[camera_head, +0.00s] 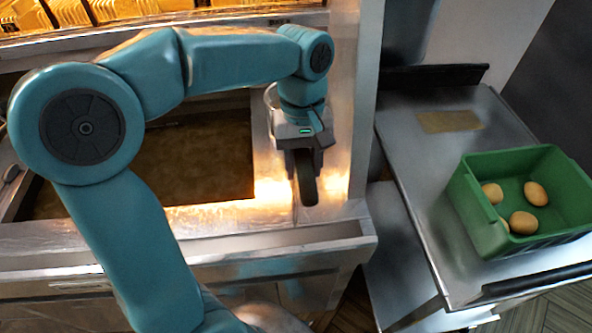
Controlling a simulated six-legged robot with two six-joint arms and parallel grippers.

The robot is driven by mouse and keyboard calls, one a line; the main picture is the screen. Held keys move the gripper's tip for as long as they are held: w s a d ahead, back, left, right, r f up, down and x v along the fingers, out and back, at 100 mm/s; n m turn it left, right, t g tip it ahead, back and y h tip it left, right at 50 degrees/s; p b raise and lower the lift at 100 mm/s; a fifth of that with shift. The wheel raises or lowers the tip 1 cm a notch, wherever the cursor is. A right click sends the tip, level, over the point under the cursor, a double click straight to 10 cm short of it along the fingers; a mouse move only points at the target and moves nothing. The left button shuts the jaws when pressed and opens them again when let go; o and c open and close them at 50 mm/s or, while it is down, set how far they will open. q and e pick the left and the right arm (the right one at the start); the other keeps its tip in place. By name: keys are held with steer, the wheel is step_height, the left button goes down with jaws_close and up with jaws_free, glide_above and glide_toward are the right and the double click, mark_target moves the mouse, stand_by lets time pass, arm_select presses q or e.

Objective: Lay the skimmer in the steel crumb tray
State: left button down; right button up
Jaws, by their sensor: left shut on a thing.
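My left gripper (304,180) is pointed down over the lit steel strip at the right of the fryer vat. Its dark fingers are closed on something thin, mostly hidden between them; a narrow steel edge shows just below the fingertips. A thin curved wire rim (270,95) shows left of my wrist and may belong to the skimmer, but the arm hides most of it. I cannot make out the skimmer's head clearly. No separate crumb tray can be told for certain. My right gripper is out of view.
The vat (190,165) of brown oil lies left of the gripper, partly under my arm. Golden fries (110,10) lie at the top left. The table's left part is clear.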

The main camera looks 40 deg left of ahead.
arm_select(q)
steer(key=w, duration=0.1)
steer(key=w+a, duration=0.1)
steer(key=w, duration=0.1)
steer(key=shift+w+a+f+p, duration=0.2)
steer(key=shift+w+f+p, duration=0.1)
steer(key=shift+p, duration=0.1)
step_height(320, 180, down, 6)
steer(key=b, duration=0.4)
steer(key=shift+s+f+b, duration=0.15)
steer(key=shift+f+b, duration=0.05)
steer(key=shift+b, duration=0.1)
